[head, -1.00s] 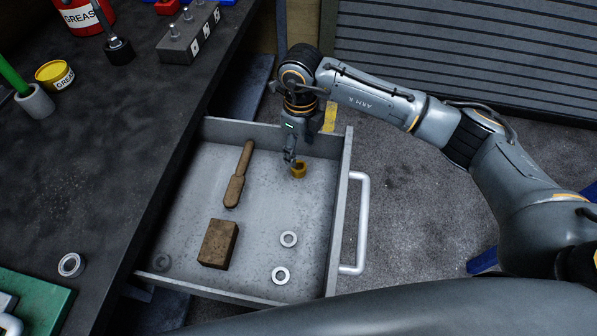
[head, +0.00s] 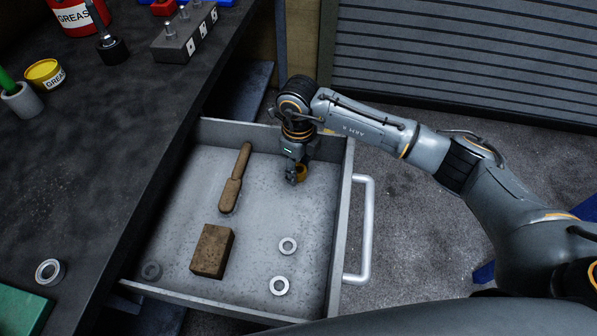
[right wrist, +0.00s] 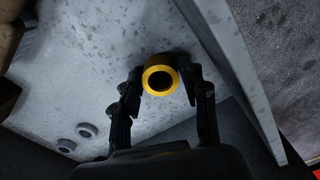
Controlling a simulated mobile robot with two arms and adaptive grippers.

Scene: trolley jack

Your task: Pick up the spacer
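The spacer, a yellow ring-shaped piece (head: 302,173), is on the floor of the open drawer near its far right corner. My right gripper (head: 293,178) is down in the drawer at the spacer and partly hides it. In the right wrist view the spacer (right wrist: 160,66) lies between the two spread fingertips of my right gripper (right wrist: 165,76). The fingers look open, with a small gap seen on the left side; contact on the right cannot be told. My left gripper is not in view.
The drawer's right wall is close to my right gripper. The dark bench (head: 90,160) is on the left.

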